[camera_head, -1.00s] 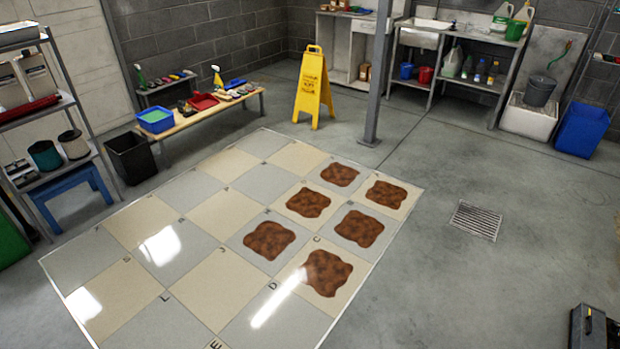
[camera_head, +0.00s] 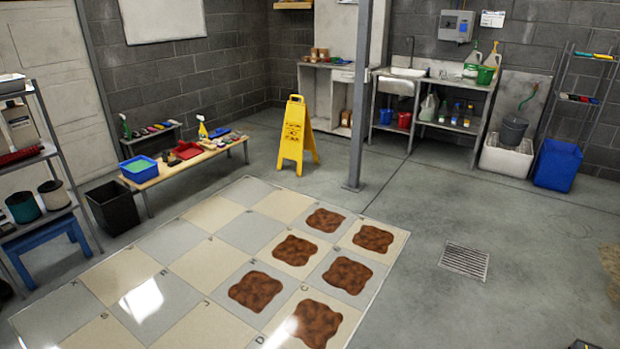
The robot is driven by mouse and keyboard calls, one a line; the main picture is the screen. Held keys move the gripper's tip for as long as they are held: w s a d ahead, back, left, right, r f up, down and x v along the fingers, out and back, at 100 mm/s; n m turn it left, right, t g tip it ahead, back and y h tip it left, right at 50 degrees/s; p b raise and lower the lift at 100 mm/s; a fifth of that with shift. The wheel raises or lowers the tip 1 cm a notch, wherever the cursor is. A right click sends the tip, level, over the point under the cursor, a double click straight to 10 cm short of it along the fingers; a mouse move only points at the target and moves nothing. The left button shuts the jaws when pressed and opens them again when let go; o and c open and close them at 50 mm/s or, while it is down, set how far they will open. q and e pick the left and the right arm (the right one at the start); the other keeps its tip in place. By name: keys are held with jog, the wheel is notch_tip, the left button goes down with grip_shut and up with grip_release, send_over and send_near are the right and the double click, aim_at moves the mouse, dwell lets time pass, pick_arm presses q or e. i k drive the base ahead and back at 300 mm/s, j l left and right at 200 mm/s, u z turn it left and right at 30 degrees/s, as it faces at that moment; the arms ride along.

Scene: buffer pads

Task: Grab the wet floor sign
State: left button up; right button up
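The yellow wet floor sign (camera_head: 294,138) stands upright and opened out on the grey concrete floor, a little above the picture's middle. It is just beyond the far edge of the tiled floor patch and left of a grey metal post. Nothing touches it. Neither of my grippers shows in the head view.
The tiled patch (camera_head: 215,258) with several brown stains lies in front. The post (camera_head: 359,110) stands right of the sign. A low wooden bench (camera_head: 190,164) with trays and a black bin (camera_head: 113,208) are at left. A drain grate (camera_head: 464,260) lies at right; the floor around it is clear.

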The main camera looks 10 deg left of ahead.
aim_at(292, 142)
jog(key=i+l+z, duration=0.2)
jog(key=i+z, duration=0.15)
jog(key=i, duration=0.15)
jog(key=i+z, duration=0.35)
jog(key=i, duration=0.2)
jog(key=i+z, duration=0.2)
jog(key=i, duration=2.15)
jog(key=i+j+u, duration=0.1)
jog(key=i+u, duration=0.15)
jog(key=i, duration=0.3)
jog(key=i+u, duration=0.3)
jog(key=i, duration=0.3)
jog(key=i+l+u, duration=0.25)
jog(key=i, duration=0.3)
jog(key=i+l+u, duration=0.25)
jog(key=i, duration=0.3)
jog(key=j, duration=0.1)
